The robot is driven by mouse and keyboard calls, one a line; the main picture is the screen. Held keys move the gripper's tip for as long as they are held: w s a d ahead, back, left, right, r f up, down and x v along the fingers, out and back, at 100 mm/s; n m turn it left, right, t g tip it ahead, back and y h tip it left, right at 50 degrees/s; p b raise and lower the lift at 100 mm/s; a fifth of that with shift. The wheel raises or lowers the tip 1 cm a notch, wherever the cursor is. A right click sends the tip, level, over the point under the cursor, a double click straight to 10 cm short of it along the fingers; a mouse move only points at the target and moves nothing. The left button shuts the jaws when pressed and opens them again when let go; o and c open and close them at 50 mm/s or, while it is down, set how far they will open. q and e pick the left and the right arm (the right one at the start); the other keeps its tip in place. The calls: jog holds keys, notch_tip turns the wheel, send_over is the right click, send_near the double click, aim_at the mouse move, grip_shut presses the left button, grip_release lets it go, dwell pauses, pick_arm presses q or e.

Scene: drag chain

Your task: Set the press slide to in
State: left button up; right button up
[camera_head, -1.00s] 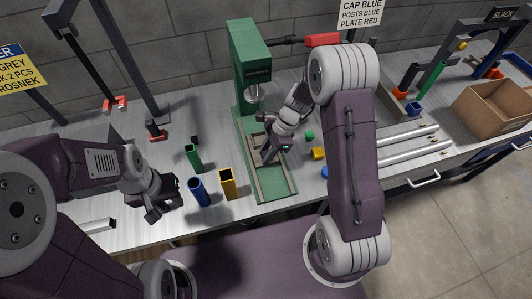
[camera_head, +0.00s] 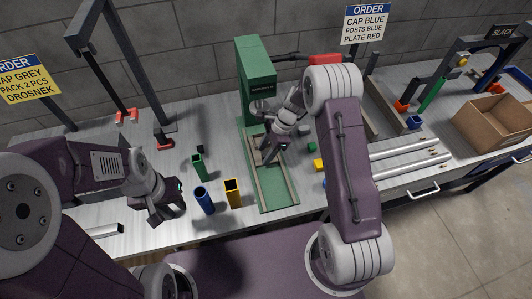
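The green press (camera_head: 256,68) stands at the middle back of the bench. Its green slide bed (camera_head: 275,193) with pale side rails runs toward the front edge. A small tan-framed carriage (camera_head: 256,158) sits on the bed's back part, close to the press column. My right gripper (camera_head: 269,154) reaches down at this carriage and partly hides it. Whether its fingers are shut on the carriage's edge cannot be told. My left gripper (camera_head: 168,214) hangs over the bench at left, empty and apart from the slide; its finger gap is unclear.
Green (camera_head: 198,167), blue (camera_head: 204,200) and yellow (camera_head: 233,193) square posts stand left of the slide. Small green and yellow blocks (camera_head: 319,165) lie right of it. Silver rails (camera_head: 405,160) and a cardboard box (camera_head: 493,122) are further right. Order signs (camera_head: 366,22) hang behind.

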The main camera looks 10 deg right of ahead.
jog(key=shift+d+r, duration=0.1)
jog(key=shift+r, duration=0.05)
jog(key=d, duration=0.4)
jog(key=d+b, duration=0.1)
jog(key=d, duration=0.7)
jog(key=shift+w+d+r+b, duration=0.15)
jog(key=shift+r+b, duration=0.15)
jog(key=shift+r, duration=0.05)
jog(key=s+a+r+n+h, duration=0.2)
jog(key=s+a+r+n, duration=0.1)
jog(key=s+n, duration=0.5)
jog(key=s+a+r+n+t+h, duration=0.1)
jog(key=s+a+r+n+h, duration=0.1)
jog(key=s+r+n, duration=0.3)
jog(key=s+a+n, duration=0.1)
jog(key=s+n, duration=0.3)
jog(key=s, duration=0.1)
jog(key=shift+s+a, duration=0.2)
jog(key=shift+s, duration=0.2)
